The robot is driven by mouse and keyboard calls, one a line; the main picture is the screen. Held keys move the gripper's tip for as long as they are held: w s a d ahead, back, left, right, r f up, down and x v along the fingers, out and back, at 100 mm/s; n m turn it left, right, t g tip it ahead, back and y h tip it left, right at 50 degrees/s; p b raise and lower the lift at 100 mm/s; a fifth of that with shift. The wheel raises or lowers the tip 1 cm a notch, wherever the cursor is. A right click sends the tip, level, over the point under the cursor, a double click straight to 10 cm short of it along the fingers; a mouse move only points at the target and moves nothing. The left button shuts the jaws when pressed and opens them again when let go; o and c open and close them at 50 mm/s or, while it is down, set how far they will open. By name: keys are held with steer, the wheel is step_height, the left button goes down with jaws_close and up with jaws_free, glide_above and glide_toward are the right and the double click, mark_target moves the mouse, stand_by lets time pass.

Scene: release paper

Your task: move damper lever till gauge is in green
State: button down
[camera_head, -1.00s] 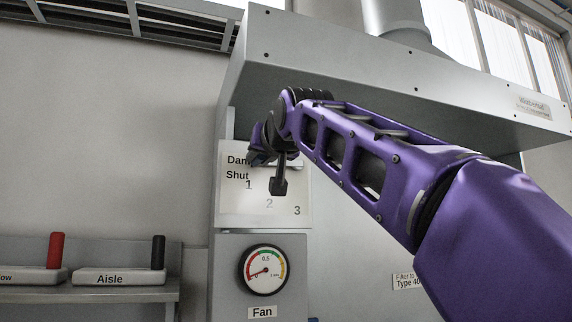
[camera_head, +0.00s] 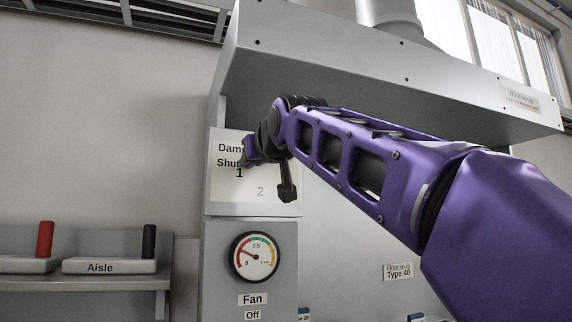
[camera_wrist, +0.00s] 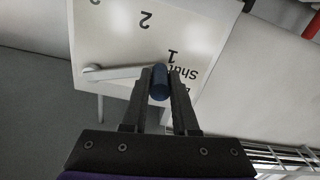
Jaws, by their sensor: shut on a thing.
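In the wrist view my gripper (camera_wrist: 160,85) is shut on the dark blue knob (camera_wrist: 160,77) at the end of the damper lever. The lever's pale grey arm (camera_wrist: 118,73) runs left from the knob to its pivot on the white damper plate (camera_wrist: 100,45). The knob is beside the "1" and "Shut" marks. In the head view my wrist hides the lever and part of the plate (camera_head: 225,195). The round gauge (camera_head: 254,257) is below the plate. Its red needle points left and slightly up, in the red band, short of the green band at the top.
A metal hood (camera_head: 370,75) hangs above my arm. "Fan" (camera_head: 252,300) and "Off" labels are below the gauge. At left, a shelf (camera_head: 90,284) bears an "Aisle" box (camera_head: 108,267) with a black handle and another with a red handle (camera_head: 45,239).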

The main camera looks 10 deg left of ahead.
steer(key=c, duration=0.7)
jaws_free()
steer(key=shift+d, duration=0.1)
